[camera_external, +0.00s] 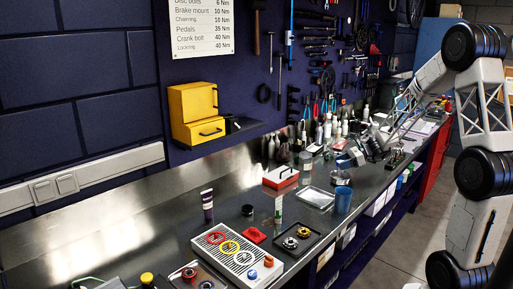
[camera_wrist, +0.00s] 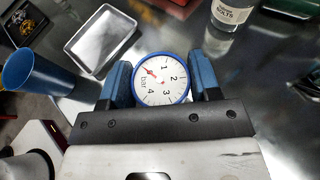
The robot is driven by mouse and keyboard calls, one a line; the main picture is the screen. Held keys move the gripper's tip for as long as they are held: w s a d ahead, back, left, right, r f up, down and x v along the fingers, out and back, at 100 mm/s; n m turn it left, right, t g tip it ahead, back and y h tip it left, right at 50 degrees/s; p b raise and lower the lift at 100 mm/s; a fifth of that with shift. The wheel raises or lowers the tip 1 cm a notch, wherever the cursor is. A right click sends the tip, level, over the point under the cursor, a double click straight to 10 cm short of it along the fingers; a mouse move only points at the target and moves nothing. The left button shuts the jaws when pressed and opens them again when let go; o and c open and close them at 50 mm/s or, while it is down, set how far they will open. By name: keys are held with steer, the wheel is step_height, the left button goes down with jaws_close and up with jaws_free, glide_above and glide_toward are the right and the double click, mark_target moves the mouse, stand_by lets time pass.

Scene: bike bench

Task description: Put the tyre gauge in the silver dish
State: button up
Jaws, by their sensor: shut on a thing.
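The tyre gauge (camera_wrist: 161,80) has a round white dial with a red needle and a blue rim. My gripper (camera_wrist: 162,76) is shut on it, with one blue finger on each side, in the wrist view. The silver dish (camera_wrist: 98,42) is a shallow rectangular tray to the upper left of the gauge there, and its visible floor is empty. In the external view the dish (camera_external: 317,198) lies on the bench, and my gripper is above the bench beyond it. The gauge is too small to make out clearly there.
A blue cup (camera_external: 342,200) stands beside the dish, close to my gripper's left in the wrist view. A labelled jar (camera_wrist: 235,14) stands beyond the gauge. A red-and-white box (camera_external: 281,177) is behind the dish. Several bottles line the back of the bench.

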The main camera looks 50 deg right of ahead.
steer(key=shift+f, duration=0.7)
steer(key=shift+f, duration=0.1)
steer(key=o, duration=1)
steer(key=shift+v, duration=6.05)
steer(key=shift+a, duration=0.1)
